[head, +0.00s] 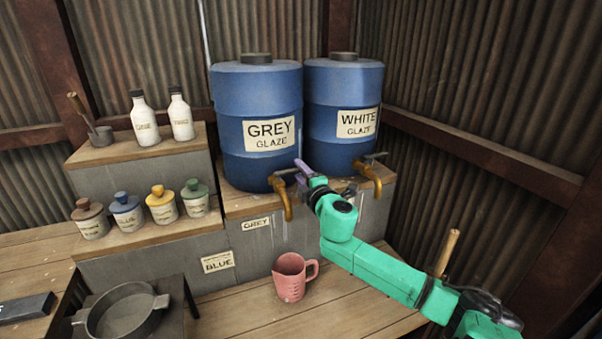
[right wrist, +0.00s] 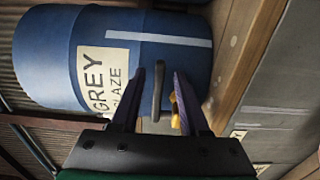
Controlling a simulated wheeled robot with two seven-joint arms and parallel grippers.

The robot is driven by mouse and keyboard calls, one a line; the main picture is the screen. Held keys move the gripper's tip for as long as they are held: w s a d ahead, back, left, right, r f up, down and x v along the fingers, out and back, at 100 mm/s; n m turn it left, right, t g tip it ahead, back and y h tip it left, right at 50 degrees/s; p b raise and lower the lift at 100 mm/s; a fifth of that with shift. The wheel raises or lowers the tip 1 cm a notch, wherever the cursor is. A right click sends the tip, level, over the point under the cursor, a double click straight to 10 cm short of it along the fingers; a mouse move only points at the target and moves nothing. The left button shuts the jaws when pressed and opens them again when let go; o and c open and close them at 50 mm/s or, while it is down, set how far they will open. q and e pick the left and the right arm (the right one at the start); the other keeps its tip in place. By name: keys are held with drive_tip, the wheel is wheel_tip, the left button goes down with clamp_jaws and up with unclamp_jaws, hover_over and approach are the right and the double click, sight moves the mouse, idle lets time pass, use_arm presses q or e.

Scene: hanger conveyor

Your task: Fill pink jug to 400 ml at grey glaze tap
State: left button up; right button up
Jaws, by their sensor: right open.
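The pink jug (head: 291,278) stands upright on the wooden bench, below the spout of the brass grey glaze tap (head: 285,205), its handle to the right. No stream shows from the spout, and I cannot tell what the jug holds. The tap is on the blue barrel labelled GREY GLAZE (head: 256,110). My right gripper (head: 301,174) is at this tap. In the right wrist view its open fingers (right wrist: 160,74) stand on either side of the dark tap lever (right wrist: 157,92), with a bit of brass by one finger. Whether they touch the lever is unclear. My left gripper is out of view.
A white glaze barrel (head: 342,92) with its own brass tap (head: 371,180) stands close on the right. Lidded jars (head: 161,205) and white bottles (head: 144,118) sit on steps at left. A dark sieve or pan (head: 125,314) is at front left. Bench around the jug is clear.

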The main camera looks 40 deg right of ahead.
clamp_jaws()
drive_tip(key=shift+f, duration=0.1)
idle(1.2)
